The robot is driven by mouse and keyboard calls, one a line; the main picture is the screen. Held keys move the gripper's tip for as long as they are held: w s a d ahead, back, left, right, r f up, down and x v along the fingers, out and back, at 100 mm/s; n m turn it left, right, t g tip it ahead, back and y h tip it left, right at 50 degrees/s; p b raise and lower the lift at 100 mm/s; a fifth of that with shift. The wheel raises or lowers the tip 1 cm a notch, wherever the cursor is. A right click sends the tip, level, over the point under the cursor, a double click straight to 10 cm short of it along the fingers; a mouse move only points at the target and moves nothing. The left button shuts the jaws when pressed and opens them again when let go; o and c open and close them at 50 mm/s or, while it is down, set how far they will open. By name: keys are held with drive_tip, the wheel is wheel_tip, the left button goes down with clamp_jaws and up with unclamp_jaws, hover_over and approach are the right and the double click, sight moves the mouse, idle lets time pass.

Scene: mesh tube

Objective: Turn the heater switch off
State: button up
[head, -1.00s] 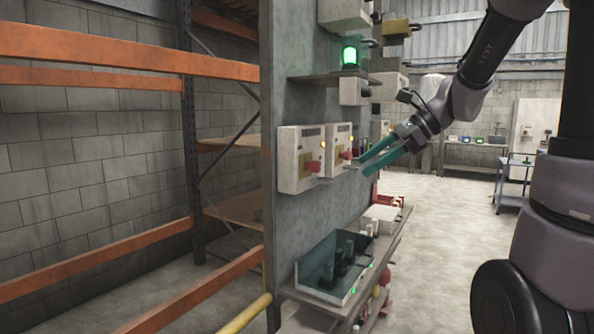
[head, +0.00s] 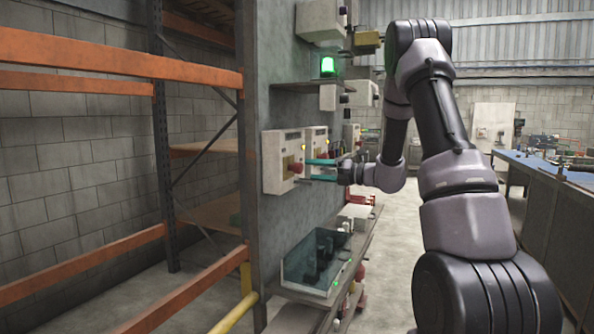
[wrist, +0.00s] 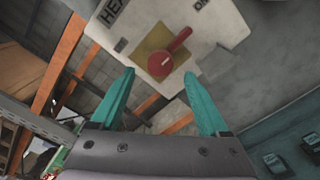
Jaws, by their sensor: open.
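The heater switch is a red lever on a yellow plate, on a white box (wrist: 207,22) with a partly cut-off label starting "HEA" in the wrist view. The red lever (wrist: 175,48) points up and right from its round hub. In the head view, the nearer white box (head: 274,162) has a red switch (head: 296,168) on its front. My gripper (head: 306,170) is open with teal fingers in front of that box. In the wrist view, my gripper (wrist: 159,74) has its fingertips on either side below the hub, and nothing is held. Contact with the lever cannot be told.
A second similar box (head: 317,138) sits just behind the first on the grey panel. A lit green lamp (head: 328,66) stands on a shelf above. Orange racking (head: 120,58) stands left. A blue-topped bench (head: 560,170) is at right.

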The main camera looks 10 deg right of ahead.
sight(302, 169)
drive_tip(key=x, duration=0.6)
drive_tip(key=shift+w+a, duration=0.1)
drive_tip(key=shift+w, duration=0.05)
drive_tip(key=shift+c, duration=0.3)
clamp_jaws()
